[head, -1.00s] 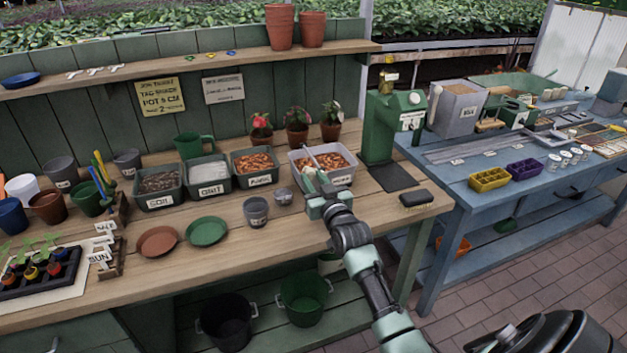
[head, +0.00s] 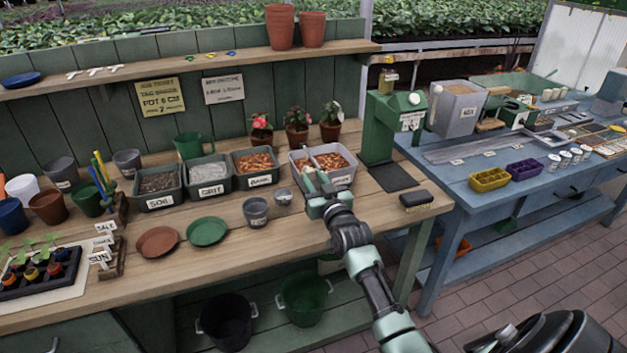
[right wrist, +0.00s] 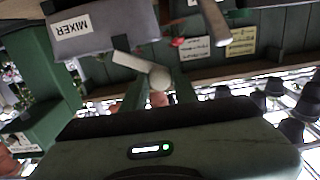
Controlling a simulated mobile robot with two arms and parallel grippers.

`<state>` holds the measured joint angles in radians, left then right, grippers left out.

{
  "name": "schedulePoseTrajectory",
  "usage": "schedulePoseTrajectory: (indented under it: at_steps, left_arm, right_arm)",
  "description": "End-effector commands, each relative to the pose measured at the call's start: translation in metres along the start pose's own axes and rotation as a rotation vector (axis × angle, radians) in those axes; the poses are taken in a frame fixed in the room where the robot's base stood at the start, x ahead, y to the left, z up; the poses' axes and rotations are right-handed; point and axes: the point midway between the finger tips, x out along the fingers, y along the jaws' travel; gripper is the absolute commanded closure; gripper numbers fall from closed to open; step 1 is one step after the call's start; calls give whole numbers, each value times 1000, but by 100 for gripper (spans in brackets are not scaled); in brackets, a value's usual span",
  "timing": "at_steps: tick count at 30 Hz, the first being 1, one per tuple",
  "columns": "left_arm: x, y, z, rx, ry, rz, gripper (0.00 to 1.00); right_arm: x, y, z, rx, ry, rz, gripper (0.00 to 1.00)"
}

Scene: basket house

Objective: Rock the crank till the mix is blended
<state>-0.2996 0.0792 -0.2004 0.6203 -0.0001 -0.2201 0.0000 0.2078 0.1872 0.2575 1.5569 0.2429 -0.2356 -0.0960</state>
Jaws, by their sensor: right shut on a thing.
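The mixer (head: 342,181), a grey tub of orange-brown mix, stands near the right end of the wooden bench. Its label shows in the right wrist view (right wrist: 72,25). My right gripper (head: 318,184) is at the tub's near side. In the right wrist view, my right gripper (right wrist: 161,88) is shut on the crank's pale round knob (right wrist: 160,75), with a light flat arm beside it. A grey bar (right wrist: 214,22) stands out above the knob. In the head view the fingers partly hide the crank. My left gripper is out of view.
Tubs of soil (head: 160,201), grit (head: 209,191) and bark (head: 259,181) stand left of the mixer. A green press-like stand (head: 378,135) is on its right.

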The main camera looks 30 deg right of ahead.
Motion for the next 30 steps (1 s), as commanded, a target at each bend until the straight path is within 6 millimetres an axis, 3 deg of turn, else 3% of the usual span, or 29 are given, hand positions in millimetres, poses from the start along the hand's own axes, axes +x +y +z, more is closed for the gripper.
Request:
schedulePoseTrajectory:
  at_steps: [11, 30]
  left_arm:
    - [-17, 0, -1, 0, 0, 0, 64]
    - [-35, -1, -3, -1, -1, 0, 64]
  right_arm:
    - [0, 8, -11, 211, -5, 1, 100]
    - [0, 39, -28, 816, -3, 1, 100]
